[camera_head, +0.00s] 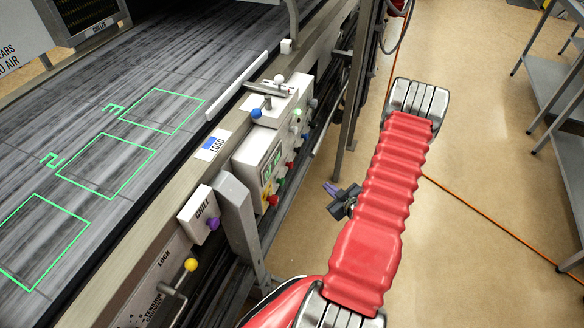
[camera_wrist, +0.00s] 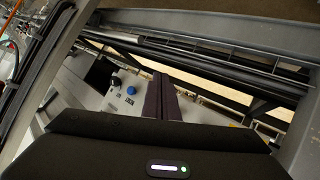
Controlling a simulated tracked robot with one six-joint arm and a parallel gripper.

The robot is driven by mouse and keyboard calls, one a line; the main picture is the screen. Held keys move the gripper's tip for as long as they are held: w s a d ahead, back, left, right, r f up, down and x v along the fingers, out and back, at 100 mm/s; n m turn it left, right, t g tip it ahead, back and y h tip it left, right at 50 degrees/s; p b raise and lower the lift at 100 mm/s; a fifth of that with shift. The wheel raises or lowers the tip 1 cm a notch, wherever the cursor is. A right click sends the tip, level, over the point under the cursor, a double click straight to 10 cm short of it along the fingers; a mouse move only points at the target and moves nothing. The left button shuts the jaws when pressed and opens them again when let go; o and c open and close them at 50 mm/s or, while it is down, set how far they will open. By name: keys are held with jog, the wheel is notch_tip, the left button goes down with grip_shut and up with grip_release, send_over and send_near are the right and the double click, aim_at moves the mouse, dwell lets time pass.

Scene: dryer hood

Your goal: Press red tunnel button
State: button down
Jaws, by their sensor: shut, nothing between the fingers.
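The control box (camera_head: 258,160) is a pale panel on the side of the conveyor, with a small display. A red button (camera_head: 272,200) sticks out of its lower front, and another red knob (camera_head: 290,165) sits further up. I cannot tell which one is the tunnel button. My gripper (camera_head: 335,200) is right of the box and apart from it, partly hidden by my red arm. In the wrist view, my gripper's dark fingers (camera_wrist: 162,98) are together with nothing between them. No red button is clearly seen there.
The conveyor (camera_head: 60,150) with green outlined squares fills the left. A CHILL box (camera_head: 200,212) with a purple knob and a yellow-knobbed lever (camera_head: 190,265) stand nearer. A blue button (camera_wrist: 131,90) shows in the wrist view. An orange cable (camera_head: 490,215) crosses the open floor.

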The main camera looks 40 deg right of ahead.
aim_at(291, 166)
jog(key=r, duration=0.1)
jog(key=w+r+t, duration=0.1)
jog(key=w+r+n+t, duration=0.1)
jog(key=r, duration=0.1)
jog(key=w+a, duration=0.4)
jog(key=w, duration=0.3)
jog(key=shift+w, duration=0.35)
dwell(0.4)
jog(key=shift+w, duration=0.1)
dwell(1.9)
jog(key=shift+w+a, duration=0.15)
jog(key=shift+w, duration=0.2)
jog(key=shift+w+a, duration=0.4)
jog(key=shift+w, duration=0.35)
dwell(1.5)
jog(key=shift+s+d, duration=0.3)
jog(key=shift+s, duration=0.25)
jog(key=shift+s+d, duration=0.25)
jog(key=shift+s, duration=0.3)
